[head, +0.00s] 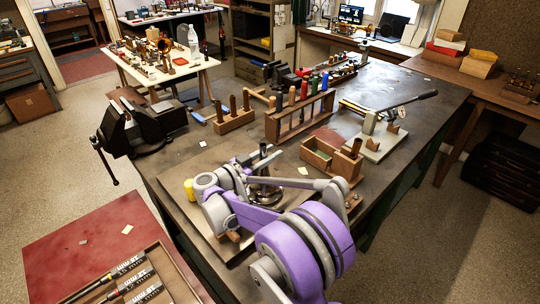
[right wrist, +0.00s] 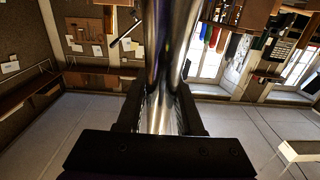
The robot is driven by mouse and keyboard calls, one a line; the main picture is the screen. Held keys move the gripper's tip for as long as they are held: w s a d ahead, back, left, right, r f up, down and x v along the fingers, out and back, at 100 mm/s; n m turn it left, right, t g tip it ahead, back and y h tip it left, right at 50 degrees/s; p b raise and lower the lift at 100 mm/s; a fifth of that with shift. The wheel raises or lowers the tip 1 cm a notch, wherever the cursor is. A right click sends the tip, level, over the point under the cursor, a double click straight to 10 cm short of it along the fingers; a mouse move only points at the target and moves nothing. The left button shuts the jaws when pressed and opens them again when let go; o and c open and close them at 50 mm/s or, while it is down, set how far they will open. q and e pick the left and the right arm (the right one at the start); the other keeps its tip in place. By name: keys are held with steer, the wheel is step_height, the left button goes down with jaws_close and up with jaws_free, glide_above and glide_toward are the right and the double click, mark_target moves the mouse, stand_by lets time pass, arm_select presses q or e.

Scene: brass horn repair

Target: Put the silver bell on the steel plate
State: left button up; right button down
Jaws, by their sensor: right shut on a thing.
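The silver bell (head: 264,192) is a shiny, flared metal piece, partly hidden by my right arm in the head view. In the right wrist view the bell (right wrist: 166,50) shows as a bright tube between the two dark fingers. My right gripper (head: 259,162) is shut on its narrow part; the fingers also show in the right wrist view (right wrist: 158,112). A flat grey-brown plate (head: 213,164), which looks like the steel plate, lies on the bench's near end under my arm. I cannot tell whether the bell touches it. My left gripper is not in view.
A black vise (head: 140,128) stands at the bench's left edge. Wooden racks (head: 300,115) of handled tools and a small wooden box (head: 330,158) stand behind the plate. A yellow item (head: 189,189) is at the plate's left. A red surface (head: 95,235) with a tray is front left.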

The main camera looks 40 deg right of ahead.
steer(key=shift+f, duration=0.4)
steer(key=shift+f, duration=0.15)
steer(key=c, duration=0.5)
jaws_free()
steer(key=shift+c, duration=0.2)
steer(key=shift+r, duration=0.2)
steer(key=shift+a+r, duration=0.1)
steer(key=shift+a, duration=0.15)
steer(key=s+a+b, duration=0.1)
steer(key=a+b, duration=0.1)
steer(key=a, duration=0.9)
steer(key=shift+a, duration=0.25)
